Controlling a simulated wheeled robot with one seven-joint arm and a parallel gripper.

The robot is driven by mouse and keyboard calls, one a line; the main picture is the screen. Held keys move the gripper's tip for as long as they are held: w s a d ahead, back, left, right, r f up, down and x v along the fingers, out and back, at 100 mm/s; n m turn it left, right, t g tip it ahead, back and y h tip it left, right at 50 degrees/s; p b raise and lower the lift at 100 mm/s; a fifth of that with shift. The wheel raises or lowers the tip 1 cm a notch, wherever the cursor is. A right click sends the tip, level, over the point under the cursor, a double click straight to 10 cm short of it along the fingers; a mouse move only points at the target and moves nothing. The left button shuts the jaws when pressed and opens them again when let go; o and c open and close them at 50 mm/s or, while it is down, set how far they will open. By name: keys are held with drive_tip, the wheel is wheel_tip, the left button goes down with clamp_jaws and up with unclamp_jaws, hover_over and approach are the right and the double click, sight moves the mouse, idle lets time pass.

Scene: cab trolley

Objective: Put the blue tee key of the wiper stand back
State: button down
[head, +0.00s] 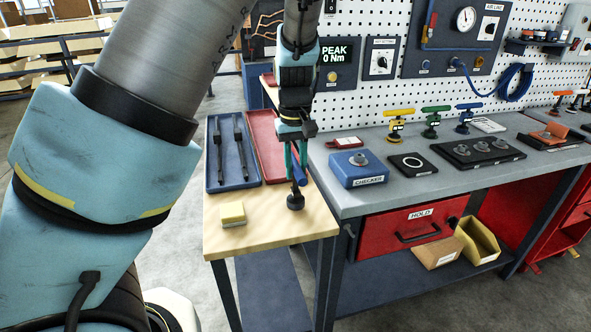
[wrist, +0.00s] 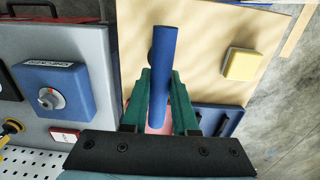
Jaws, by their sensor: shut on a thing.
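My gripper (head: 297,160) has its green fingers shut on a blue bar, the handle of a blue tee key (head: 299,174). The wrist view shows this blue bar (wrist: 163,60) between the fingers, pointing away from the palm. A black round piece (head: 295,201) sits just below the blue bar, over the wooden trolley top near its right edge. I cannot tell whether it touches the wood. On the grey bench stand a yellow-handled key (head: 398,113), a green-handled key (head: 435,110) and another blue-handled key (head: 466,116). No wiper stand is clearly identifiable.
The trolley top (head: 270,226) holds a blue tray (head: 211,165) with two dark long tools, a red tray (head: 262,133) and a yellow block (head: 232,214). The bench carries a blue checker box (head: 357,168), a black ring plate (head: 412,165) and a dark socket tray (head: 477,152).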

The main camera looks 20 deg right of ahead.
drive_tip(key=shift+f, duration=0.55)
drive_tip(key=c, duration=0.7)
unclamp_jaws()
wheel_tip(320, 180, up, 12)
drive_tip(key=shift+a+b, duration=0.1)
drive_tip(key=shift+b, duration=0.65)
drive_tip(key=shift+t, duration=0.8)
drive_tip(key=s+a+f, duration=0.1)
drive_tip(key=a+f, duration=0.1)
drive_tip(key=a, duration=0.8)
drive_tip(key=s+a+f, duration=0.1)
drive_tip(key=a+f, duration=0.2)
drive_tip(key=a, duration=0.7)
drive_tip(key=s+a+f, duration=0.1)
drive_tip(key=a+f, duration=0.2)
drive_tip(key=a, duration=0.7)
drive_tip(key=shift+s, duration=0.3)
